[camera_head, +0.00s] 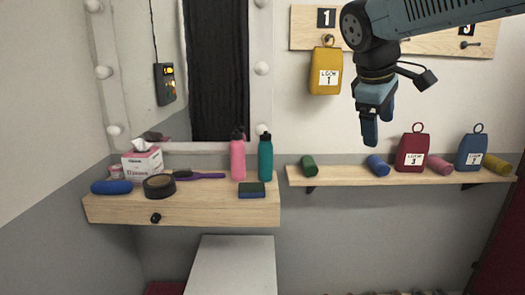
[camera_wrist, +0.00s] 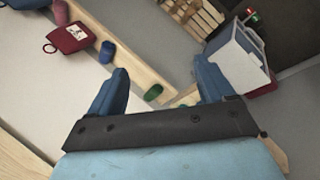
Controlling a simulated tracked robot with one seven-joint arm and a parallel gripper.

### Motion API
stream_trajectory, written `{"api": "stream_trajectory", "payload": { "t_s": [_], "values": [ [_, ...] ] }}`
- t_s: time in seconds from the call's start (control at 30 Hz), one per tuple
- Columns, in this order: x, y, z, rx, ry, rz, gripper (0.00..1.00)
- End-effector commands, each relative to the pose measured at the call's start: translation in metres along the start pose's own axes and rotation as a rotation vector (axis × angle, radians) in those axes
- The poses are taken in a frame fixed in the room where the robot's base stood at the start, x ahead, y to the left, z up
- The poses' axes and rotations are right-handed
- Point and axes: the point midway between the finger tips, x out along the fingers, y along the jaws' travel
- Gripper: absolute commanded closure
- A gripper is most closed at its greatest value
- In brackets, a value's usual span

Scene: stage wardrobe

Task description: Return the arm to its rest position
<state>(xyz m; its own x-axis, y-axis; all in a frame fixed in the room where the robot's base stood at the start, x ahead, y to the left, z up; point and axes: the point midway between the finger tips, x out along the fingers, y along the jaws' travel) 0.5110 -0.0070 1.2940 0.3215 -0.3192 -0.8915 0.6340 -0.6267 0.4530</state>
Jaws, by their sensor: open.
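My arm (camera_head: 440,18) reaches in from the upper right of the head view. My gripper (camera_head: 370,130) hangs from it, pointing down, in front of the wall and above the right shelf. In the wrist view my gripper (camera_wrist: 163,88) shows two blue fingers spread wide apart. Nothing is between them, and it is open and empty. It is apart from the shelf and the things on it. No mark of a rest position shows in either view.
The right shelf (camera_head: 340,176) holds a green roll (camera_head: 309,166), a blue roll (camera_head: 377,165), a red tag bag (camera_head: 412,152) and a blue tag bag (camera_head: 473,152). A yellow tag bag (camera_head: 325,75) hangs on a hook left of my gripper. The left dresser (camera_head: 185,211) holds bottles.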

Motion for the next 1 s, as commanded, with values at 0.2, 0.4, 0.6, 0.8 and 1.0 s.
{"api": "stream_trajectory", "payload": {
  "t_s": [0.2, 0.4, 0.6, 0.8, 1.0],
  "values": [
    [0.027, -0.060, 0.044, 0.360, 0.130, -0.099, 0.18],
    [0.050, -0.107, 0.069, 0.669, 0.223, -0.187, 0.18],
    [0.063, -0.131, 0.079, 0.840, 0.268, -0.237, 0.18],
    [0.065, -0.135, 0.080, 0.868, 0.274, -0.245, 0.18],
    [0.065, -0.134, 0.079, 0.865, 0.273, -0.244, 0.18]
  ]
}}
